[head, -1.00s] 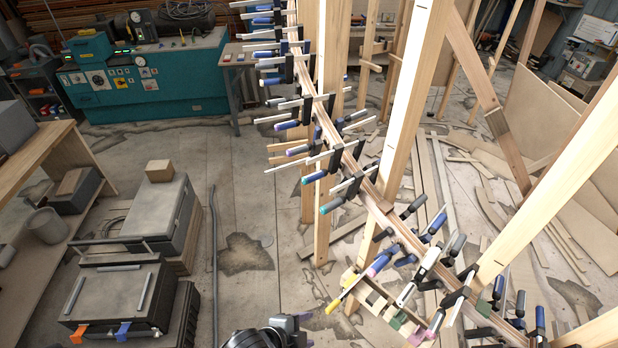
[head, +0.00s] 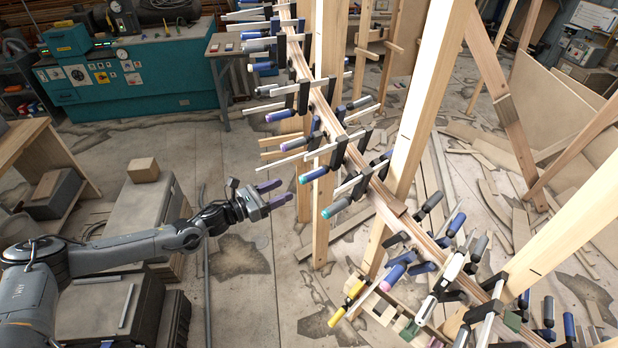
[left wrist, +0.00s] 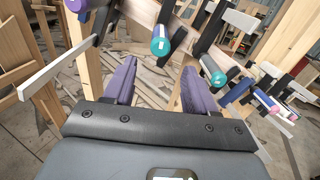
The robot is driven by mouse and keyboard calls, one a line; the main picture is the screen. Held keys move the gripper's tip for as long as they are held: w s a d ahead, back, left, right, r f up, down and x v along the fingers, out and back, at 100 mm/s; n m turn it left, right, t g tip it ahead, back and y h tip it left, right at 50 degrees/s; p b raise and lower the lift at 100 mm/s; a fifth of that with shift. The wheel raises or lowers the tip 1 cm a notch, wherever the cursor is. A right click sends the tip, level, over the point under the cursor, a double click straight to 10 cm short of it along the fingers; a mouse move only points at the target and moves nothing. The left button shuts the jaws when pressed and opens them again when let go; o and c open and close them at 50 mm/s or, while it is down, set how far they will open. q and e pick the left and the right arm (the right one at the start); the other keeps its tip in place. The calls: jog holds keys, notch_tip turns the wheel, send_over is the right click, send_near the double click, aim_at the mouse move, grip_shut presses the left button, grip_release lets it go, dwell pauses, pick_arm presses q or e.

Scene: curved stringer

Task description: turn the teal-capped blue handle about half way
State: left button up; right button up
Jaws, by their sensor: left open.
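The teal-capped blue handle (head: 316,173) sits on a bar clamp along the curved wooden stringer (head: 330,128) in the head view. It also shows in the left wrist view (left wrist: 163,33), its teal cap facing me, beyond the fingertips and roughly between them. My left gripper (head: 281,193) is open and empty, left of the handle and apart from it. Its purple fingers also show in the left wrist view (left wrist: 159,64). A similar greyer handle with a teal cap (head: 336,208) is just below right; it also shows in the left wrist view (left wrist: 213,70). My right gripper is not in view.
Several more clamps line the stringer, including a purple-capped handle (head: 290,143) close above. A wooden post (head: 321,220) stands right beside the handle. A yellow-handled clamp (head: 346,304) is lower down. Open concrete floor (head: 245,165) lies left of the stringer.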

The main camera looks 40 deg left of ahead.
aim_at(311, 175)
pick_arm(q)
jog(key=x, duration=0.3)
jog(key=p+x, duration=0.1)
jog(key=x, duration=0.2)
jog(key=r+p+x, duration=0.1)
jog(key=x, duration=0.2)
jog(key=shift+w, duration=0.15)
jog(key=shift+x, duration=0.95)
jog(key=shift+f, duration=0.15)
jog(key=c, duration=1)
